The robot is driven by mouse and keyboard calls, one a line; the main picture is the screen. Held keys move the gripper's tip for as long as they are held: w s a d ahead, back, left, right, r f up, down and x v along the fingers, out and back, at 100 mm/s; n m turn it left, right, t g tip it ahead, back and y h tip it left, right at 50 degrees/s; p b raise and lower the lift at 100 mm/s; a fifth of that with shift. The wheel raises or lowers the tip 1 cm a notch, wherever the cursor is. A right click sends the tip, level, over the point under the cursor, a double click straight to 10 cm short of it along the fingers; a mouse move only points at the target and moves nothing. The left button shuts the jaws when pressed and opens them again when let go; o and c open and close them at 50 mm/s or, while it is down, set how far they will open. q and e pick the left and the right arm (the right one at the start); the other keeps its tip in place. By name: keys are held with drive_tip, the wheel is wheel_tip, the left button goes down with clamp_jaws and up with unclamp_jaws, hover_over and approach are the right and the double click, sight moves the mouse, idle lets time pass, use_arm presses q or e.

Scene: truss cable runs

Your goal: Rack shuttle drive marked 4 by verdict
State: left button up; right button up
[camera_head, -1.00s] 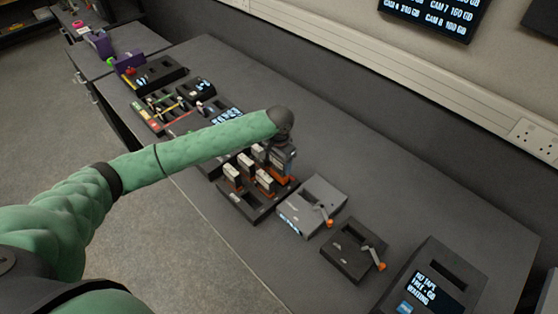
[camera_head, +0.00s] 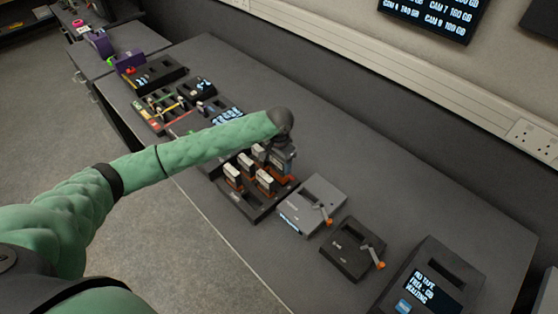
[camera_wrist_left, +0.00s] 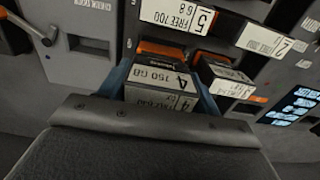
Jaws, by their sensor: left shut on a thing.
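In the head view my left gripper (camera_head: 281,148) is shut on this drive (camera_head: 284,163) at the back right corner of the black rack (camera_head: 251,205). I cannot tell how deep the drive sits in its slot. Several other drives stand upright in the rack, including the drive marked 5 (camera_wrist_left: 195,20). My right gripper is out of view.
A grey box with an orange-tipped lever (camera_head: 312,200) stands just right of the rack. Beyond it are a black box with a similar lever (camera_head: 351,248) and a unit with a screen (camera_head: 440,275). The back of the bench is clear.

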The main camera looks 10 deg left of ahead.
use_arm(q)
drive_tip(key=shift+f, duration=0.15)
drive_tip(key=shift+f+p, duration=0.25)
drive_tip(key=shift+p, duration=0.05)
drive_tip(key=shift+f, duration=0.45)
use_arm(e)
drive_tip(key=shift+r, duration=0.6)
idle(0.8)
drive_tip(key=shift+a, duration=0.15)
